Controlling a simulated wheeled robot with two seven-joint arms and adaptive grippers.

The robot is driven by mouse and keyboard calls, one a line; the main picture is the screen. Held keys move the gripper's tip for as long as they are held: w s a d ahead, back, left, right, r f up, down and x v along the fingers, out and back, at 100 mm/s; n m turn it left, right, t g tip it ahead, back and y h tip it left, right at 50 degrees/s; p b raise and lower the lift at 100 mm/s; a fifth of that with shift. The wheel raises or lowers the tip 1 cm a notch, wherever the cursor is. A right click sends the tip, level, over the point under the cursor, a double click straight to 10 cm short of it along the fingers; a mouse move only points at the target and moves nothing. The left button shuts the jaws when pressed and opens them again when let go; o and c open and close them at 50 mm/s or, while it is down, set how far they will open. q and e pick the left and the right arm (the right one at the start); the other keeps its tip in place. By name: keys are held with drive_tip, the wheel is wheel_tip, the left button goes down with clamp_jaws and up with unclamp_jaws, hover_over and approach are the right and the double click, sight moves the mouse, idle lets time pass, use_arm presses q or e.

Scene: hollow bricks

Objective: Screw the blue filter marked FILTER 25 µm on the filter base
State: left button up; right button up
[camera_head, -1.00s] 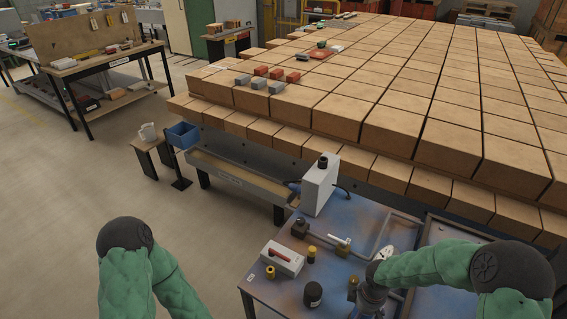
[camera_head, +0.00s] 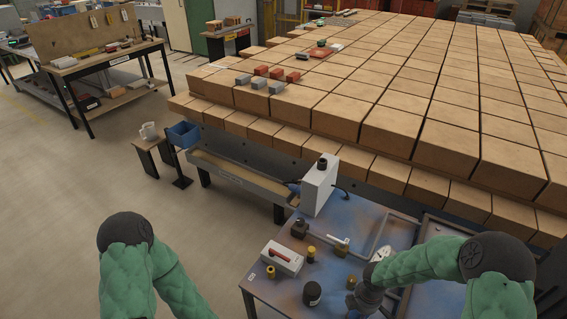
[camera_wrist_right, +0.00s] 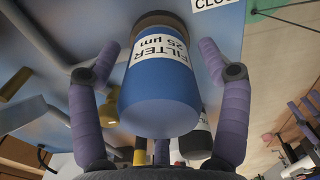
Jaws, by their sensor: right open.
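The blue filter (camera_wrist_right: 160,85), with its white label reading FILTER 25 µm, is in the right wrist view. A brown round rim (camera_wrist_right: 165,20) shows at its far end; I cannot tell whether this is the filter base or part of the filter. My right gripper (camera_wrist_right: 165,75) is open, with one purple finger on each side of the filter and visible gaps between. In the head view my right gripper (camera_head: 362,302) is low over the blue table, and the filter is not discernible there. My left arm enters at lower left; its gripper is out of view.
The blue table (camera_head: 262,291) holds a white case with a red handle (camera_head: 283,257), a black jar (camera_head: 312,293), small brass cylinders (camera_head: 311,254), a brass fitting (camera_head: 342,248) and a tall white unit (camera_head: 319,187). Stacked bricks (camera_head: 400,120) stand behind.

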drive_tip(key=shift+n, duration=0.6)
drive_tip(key=shift+p, duration=0.35)
drive_tip(key=shift+n+p, duration=0.7)
drive_tip(key=shift+n, duration=0.7)
drive_tip(key=c, duration=1.3)
drive_tip(key=shift+f+m+b, duration=0.1)
drive_tip(key=shift+m+b, duration=0.7)
drive_tip(key=shift+m, duration=0.2)
drive_tip(key=shift+c, duration=0.2)
drive_tip(key=shift+m, duration=0.4)
